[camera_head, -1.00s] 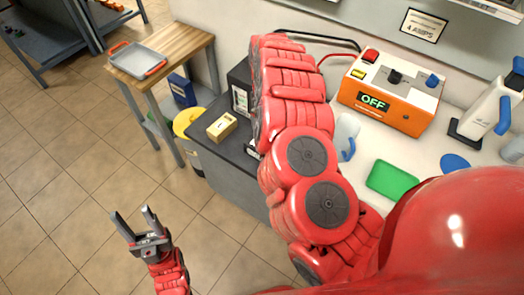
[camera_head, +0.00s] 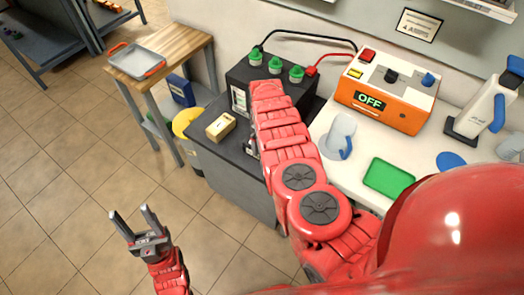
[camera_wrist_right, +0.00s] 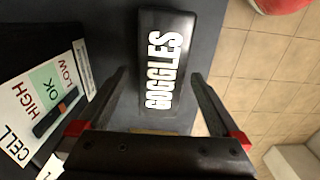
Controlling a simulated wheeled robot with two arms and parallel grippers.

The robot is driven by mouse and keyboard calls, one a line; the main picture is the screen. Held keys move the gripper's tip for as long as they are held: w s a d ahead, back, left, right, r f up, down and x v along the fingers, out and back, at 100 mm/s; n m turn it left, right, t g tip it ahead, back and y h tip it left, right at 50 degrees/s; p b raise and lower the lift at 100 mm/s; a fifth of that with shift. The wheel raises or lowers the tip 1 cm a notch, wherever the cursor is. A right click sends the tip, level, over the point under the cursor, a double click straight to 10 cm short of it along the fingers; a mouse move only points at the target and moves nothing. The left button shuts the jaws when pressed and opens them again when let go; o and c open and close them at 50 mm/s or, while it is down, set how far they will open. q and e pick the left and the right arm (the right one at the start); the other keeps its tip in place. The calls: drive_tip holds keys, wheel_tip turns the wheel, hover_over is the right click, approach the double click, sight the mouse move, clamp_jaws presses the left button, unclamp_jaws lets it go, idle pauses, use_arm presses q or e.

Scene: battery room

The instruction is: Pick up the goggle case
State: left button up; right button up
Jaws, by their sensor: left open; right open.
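The goggle case is a black box with white GOGGLES lettering, in the right wrist view (camera_wrist_right: 168,60). It lies on a dark grey top. My right gripper (camera_wrist_right: 160,78) is open; its fingers show on either side of the case's near part, apart from each other, and I cannot tell whether they touch it. In the head view my right arm covers most of that spot, so the case is not clear there. My left gripper (camera_head: 134,222) is open and empty above the floor at the lower left.
A black battery (camera_head: 285,82) with green caps stands behind my right arm; its label shows beside the case in the wrist view (camera_wrist_right: 45,95). A small yellow box (camera_head: 221,127) sits on the dark cabinet top (camera_head: 205,150). An orange charger (camera_head: 388,95) stands right. Floor at left is free.

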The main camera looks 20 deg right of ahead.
wheel_tip(320, 180, down, 4)
drive_tip(key=shift+f+b, duration=0.1)
drive_tip(key=shift+b, duration=0.8)
drive_tip(key=shift+a, duration=0.1)
drive_tip(key=shift+r, duration=0.2)
drive_tip(key=shift+c, duration=0.7)
drive_tip(key=c, duration=1.3)
